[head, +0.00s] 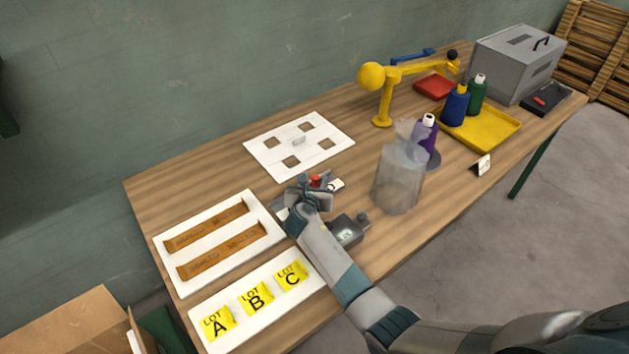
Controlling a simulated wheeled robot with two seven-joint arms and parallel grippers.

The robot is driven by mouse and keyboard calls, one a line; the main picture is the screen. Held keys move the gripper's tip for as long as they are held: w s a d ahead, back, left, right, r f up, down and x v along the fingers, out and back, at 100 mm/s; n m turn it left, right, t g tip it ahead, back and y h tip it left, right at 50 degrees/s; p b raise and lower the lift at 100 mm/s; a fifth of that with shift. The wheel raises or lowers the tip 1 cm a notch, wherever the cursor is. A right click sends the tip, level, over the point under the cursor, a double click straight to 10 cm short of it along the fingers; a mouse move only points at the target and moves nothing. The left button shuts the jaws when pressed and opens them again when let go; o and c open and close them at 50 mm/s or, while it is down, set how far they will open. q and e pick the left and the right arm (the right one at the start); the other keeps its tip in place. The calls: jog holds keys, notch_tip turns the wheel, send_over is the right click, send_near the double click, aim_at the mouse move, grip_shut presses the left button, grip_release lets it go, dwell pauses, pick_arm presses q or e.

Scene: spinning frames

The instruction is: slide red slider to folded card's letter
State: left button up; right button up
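A small red piece (316,181), likely the red slider's knob, shows at the fingers of my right gripper (313,188). The gripper hides most of what lies under it, and I cannot tell whether its fingers are closed on the red piece. A small pale part (336,185) shows just right of the fingers. A small white folded card (481,166) stands at the table's front edge, by the yellow tray; its mark is too small to read. My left gripper is not in view.
White boards with brown strips (251,196) and yellow LOT A, B, C labels (256,299) lie left. A translucent cylinder (400,180) stands right of my gripper, before a purple bottle (428,136). A grey device (349,230) lies beside my arm. A yellow tray (492,138) holds bottles.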

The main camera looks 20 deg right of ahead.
jog(key=shift+c, duration=0.2)
grip_shut()
jog(key=shift+w+d+r+p, duration=0.1)
jog(key=shift+w+d+p, duration=0.25)
jog(key=shift+d, duration=0.5)
jog(key=shift+w+d+r+p, duration=0.1)
jog(key=shift+w+d+p, duration=0.2)
jog(key=shift+d, duration=0.5)
jog(key=shift+d+f, duration=0.1)
jog(key=shift+d, duration=0.05)
jog(key=shift+c, duration=0.9)
grip_release()
jog(key=shift+o, duration=1.1)
jog(key=shift+d+f, duration=0.1)
